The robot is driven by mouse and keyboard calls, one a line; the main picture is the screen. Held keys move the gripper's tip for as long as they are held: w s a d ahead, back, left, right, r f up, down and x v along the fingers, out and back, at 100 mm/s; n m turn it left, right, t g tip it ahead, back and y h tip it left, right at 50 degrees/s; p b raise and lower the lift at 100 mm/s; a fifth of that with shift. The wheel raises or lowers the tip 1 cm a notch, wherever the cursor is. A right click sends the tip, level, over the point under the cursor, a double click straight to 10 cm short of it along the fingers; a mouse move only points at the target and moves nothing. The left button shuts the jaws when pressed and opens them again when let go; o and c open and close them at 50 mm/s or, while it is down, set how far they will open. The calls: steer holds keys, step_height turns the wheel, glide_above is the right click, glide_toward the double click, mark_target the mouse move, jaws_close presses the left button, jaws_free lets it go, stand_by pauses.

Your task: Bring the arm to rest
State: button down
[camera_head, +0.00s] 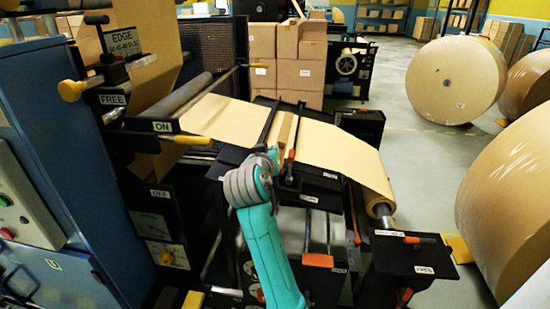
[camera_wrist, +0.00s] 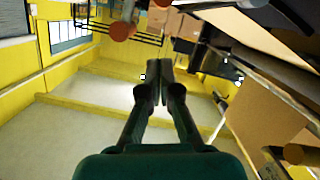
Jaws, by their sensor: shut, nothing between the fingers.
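My teal arm (camera_head: 266,245) reaches up from the bottom middle of the head view, its grey wrist joint (camera_head: 247,183) in front of the machine's paper web. My gripper (camera_wrist: 153,68) points away from the wrist camera, its two dark fingers together at the tips with nothing between them. In the head view the fingers cannot be made out clearly against the dark machine parts. In the wrist view the space around the fingertips looks clear, with pale floor and yellow wall behind.
The kraft paper web (camera_head: 325,146) runs down to a roller at right. A blue cabinet (camera_head: 60,130) with levers stands at left. A black side table (camera_head: 412,254) labelled FREE is at lower right. Large kraft rolls (camera_head: 456,80) stand on the open floor at right; stacked cartons (camera_head: 287,55) stand behind.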

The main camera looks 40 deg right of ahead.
steer(key=v, duration=0.8)
steer(key=shift+s+d+f, duration=0.1)
steer(key=s+a+f+n+t+y, duration=0.25)
steer(key=s+a+f, duration=0.25)
steer(key=f, duration=0.4)
steer(key=s+a+f+n+t+y, duration=0.1)
steer(key=s+a+f+n+y, duration=0.25)
steer(key=f, duration=0.55)
steer(key=s+a+f+n+t+y, duration=0.25)
steer(key=s+a+f, duration=0.25)
steer(key=f, duration=0.3)
steer(key=s+a+f+y, duration=0.2)
steer(key=s+a, duration=0.1)
steer(key=s, duration=0.4)
steer(key=s+a+f+y, duration=0.1)
steer(key=s+a+f, duration=0.15)
steer(key=s, duration=0.55)
steer(key=s+a+r+y, duration=0.1)
steer(key=s+r, duration=0.4)
steer(key=s, duration=0.8)
steer(key=shift+a+m, duration=0.35)
steer(key=shift+a, duration=0.15)
